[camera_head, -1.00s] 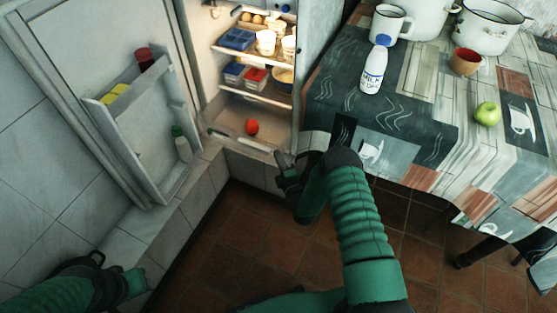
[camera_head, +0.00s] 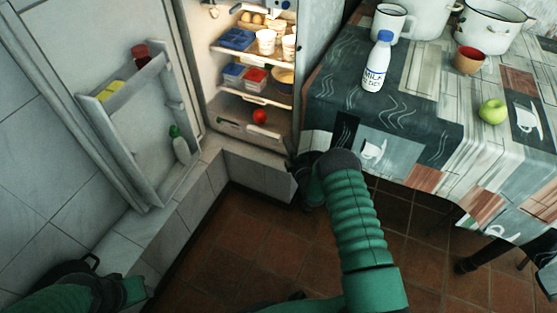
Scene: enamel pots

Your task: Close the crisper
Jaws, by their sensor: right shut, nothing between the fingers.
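The fridge (camera_head: 210,75) stands open at the upper left. The crisper (camera_head: 245,131) is the pale drawer at its bottom, with a red tomato (camera_head: 260,117) showing inside. Its front sits close to the fridge opening; I cannot tell whether it is fully in. My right gripper (camera_head: 306,187) is just right of the fridge's lower corner, apart from the crisper, shut and empty, largely hidden by its own arm. My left gripper (camera_head: 135,288) is low at the left, far from the crisper; its fingers are not clear.
The fridge door (camera_head: 120,120) hangs open at left with a bottle (camera_head: 180,145) in its rack. A tiled ledge (camera_head: 180,215) runs below. The table (camera_head: 415,135) at right holds a milk bottle (camera_head: 377,65), a green apple (camera_head: 493,111) and enamel pots. Floor between is clear.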

